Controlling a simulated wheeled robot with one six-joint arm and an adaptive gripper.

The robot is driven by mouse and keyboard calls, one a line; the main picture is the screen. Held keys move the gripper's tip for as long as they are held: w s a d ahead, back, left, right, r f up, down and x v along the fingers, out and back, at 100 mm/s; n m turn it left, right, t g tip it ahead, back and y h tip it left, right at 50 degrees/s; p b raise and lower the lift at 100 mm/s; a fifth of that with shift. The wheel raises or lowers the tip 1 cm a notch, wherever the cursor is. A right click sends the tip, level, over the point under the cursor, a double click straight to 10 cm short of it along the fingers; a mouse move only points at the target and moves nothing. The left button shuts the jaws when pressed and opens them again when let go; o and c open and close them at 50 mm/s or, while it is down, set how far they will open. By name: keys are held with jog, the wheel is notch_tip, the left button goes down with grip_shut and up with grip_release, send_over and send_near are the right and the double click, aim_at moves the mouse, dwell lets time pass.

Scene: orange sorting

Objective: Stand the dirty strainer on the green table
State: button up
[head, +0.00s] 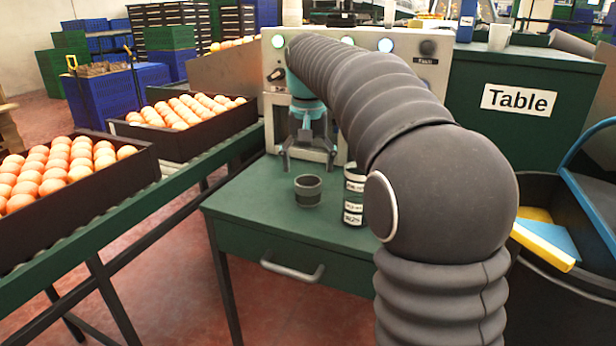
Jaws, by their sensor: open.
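A small dark grey round cup-shaped piece (308,191) stands upright on the low green table (248,205); it may be the strainer, but I cannot tell for sure or see whether it is dirty. My gripper (309,160) hangs just behind and above it, pointing down, with its fingers spread and nothing between them. The gripper looks apart from the cup-shaped piece. A taller green cabinet (470,130) with a sign reading "Table" stands at the right.
A dark labelled can (353,212) stands right of the cup-shaped piece, partly hidden by my arm. A beige control panel (275,95) rises behind. Orange crates (140,180) line the conveyor at left. A black bin (560,290) stands at right.

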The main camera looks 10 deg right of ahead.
notch_tip(320, 180, up, 5)
jog(key=p, duration=0.1)
jog(key=s+f+n+t, duration=0.1)
jog(key=s+f, duration=0.1)
jog(key=s, duration=0.6)
jog(key=s+f+n+t, duration=0.1)
jog(key=s+f, duration=0.1)
jog(key=s, duration=0.6)
jog(key=s+f+t, duration=0.2)
jog(key=s+f, duration=1)
jog(key=s, duration=0.2)
jog(key=shift+d+f+n, duration=0.15)
jog(key=shift+d+n, duration=0.15)
jog(key=shift+n, duration=0.1)
